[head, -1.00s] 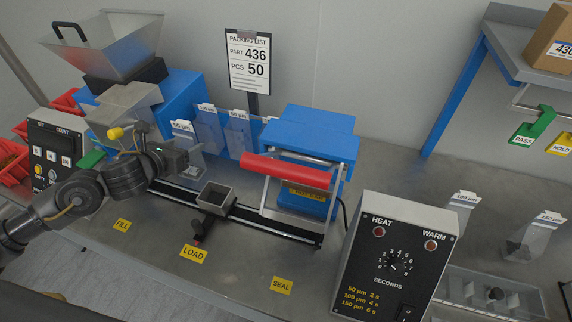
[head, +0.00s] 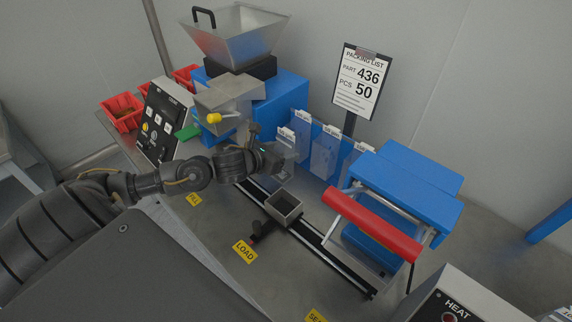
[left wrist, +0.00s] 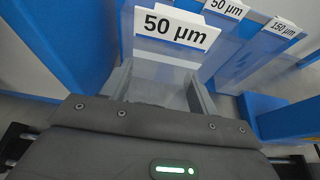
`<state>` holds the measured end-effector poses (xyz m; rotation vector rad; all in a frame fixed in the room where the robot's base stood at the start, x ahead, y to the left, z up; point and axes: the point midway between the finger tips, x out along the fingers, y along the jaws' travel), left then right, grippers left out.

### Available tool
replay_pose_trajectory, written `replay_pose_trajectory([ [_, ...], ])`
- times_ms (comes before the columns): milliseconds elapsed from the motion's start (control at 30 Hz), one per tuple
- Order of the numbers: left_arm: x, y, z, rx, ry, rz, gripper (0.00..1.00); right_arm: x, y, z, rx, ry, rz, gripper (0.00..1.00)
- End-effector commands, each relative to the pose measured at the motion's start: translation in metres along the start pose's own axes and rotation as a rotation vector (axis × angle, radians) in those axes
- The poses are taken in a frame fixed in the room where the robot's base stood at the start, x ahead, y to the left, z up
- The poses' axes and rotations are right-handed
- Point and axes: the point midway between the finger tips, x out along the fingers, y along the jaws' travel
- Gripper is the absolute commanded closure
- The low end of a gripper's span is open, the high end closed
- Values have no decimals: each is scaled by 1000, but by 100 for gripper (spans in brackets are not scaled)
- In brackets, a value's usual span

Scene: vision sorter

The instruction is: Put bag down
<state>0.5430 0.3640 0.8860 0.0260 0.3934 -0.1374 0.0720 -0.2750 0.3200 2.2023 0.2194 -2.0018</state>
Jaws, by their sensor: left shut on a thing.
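My left gripper (head: 280,158) is shut on a clear bag (head: 287,138) with a white tag, below and to the right of the filling machine's spout. In the left wrist view the tag of the bag (left wrist: 178,28) reads 50 µm, and the bag's body hangs between the fingers (left wrist: 160,92). The bag's lower end is hard to see. The small open metal cradle (head: 283,207) on the rail is in front of the gripper and looks empty. My right gripper is not in view.
Other tagged bags hang on the blue rack (head: 325,152) just behind. The blue sealer with a red handle (head: 375,228) stands to the right. The hopper machine (head: 232,42) and control box (head: 165,118) are behind left. Yellow LOAD label (head: 245,251) lies on open bench.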

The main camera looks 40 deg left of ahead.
Motion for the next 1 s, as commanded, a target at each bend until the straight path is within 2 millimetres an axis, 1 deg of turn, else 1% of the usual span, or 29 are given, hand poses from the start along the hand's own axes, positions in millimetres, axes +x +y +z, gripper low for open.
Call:
replay_pose_trajectory([
  [33,1,0,-3,-2,1,1,64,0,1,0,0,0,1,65],
  [200,3,0,-7,0,0,0,64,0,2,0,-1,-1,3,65],
  [400,13,0,-32,-2,2,1,64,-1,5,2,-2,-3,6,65],
  [467,15,0,-36,-2,-1,1,64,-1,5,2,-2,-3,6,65],
  [767,17,0,-39,1,-2,1,64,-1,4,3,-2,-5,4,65],
  [867,18,0,-42,1,-2,0,64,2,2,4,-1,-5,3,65],
  [900,18,0,-42,1,-1,0,39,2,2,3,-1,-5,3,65],
  [1000,17,0,-41,1,-1,0,26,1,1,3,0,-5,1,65],
])
